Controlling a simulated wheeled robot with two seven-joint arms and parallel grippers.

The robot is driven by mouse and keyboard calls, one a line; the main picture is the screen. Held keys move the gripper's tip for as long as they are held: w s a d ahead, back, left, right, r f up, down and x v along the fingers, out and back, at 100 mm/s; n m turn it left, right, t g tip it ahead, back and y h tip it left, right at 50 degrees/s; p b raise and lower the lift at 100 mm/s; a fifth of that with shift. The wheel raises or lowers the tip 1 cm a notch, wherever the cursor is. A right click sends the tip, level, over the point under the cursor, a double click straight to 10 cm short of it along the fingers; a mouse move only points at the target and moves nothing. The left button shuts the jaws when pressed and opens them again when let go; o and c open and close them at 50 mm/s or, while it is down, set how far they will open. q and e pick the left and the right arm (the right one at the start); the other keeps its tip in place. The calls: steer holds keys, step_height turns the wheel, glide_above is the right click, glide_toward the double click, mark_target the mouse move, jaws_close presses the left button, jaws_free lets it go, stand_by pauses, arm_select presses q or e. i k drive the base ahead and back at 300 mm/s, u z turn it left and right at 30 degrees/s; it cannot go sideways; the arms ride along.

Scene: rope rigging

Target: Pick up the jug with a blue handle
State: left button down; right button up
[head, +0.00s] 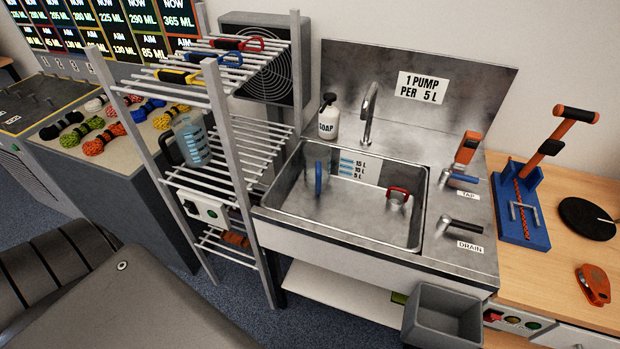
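A blue upright handle (319,178) stands in the left part of the metal sink basin (350,226). The body it belongs to is hard to make out against the metal. A small vessel with a red handle (398,194) is in the right part of the basin. A clear jug with blue marks (193,143) and a dark handle stands on the rack's middle shelf. Neither of my grippers is in view.
The metal rack (215,110) stands left of the sink. A faucet (370,112) and soap bottle (328,118) are behind the basin. Tap and drain levers (460,222) are on its right. A grey bin (443,316) is in front, below the sink's rim.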

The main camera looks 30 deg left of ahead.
mark_target(316, 153)
steer(key=k, duration=0.25)
steer(key=u, duration=0.9)
steer(key=i, duration=0.5)
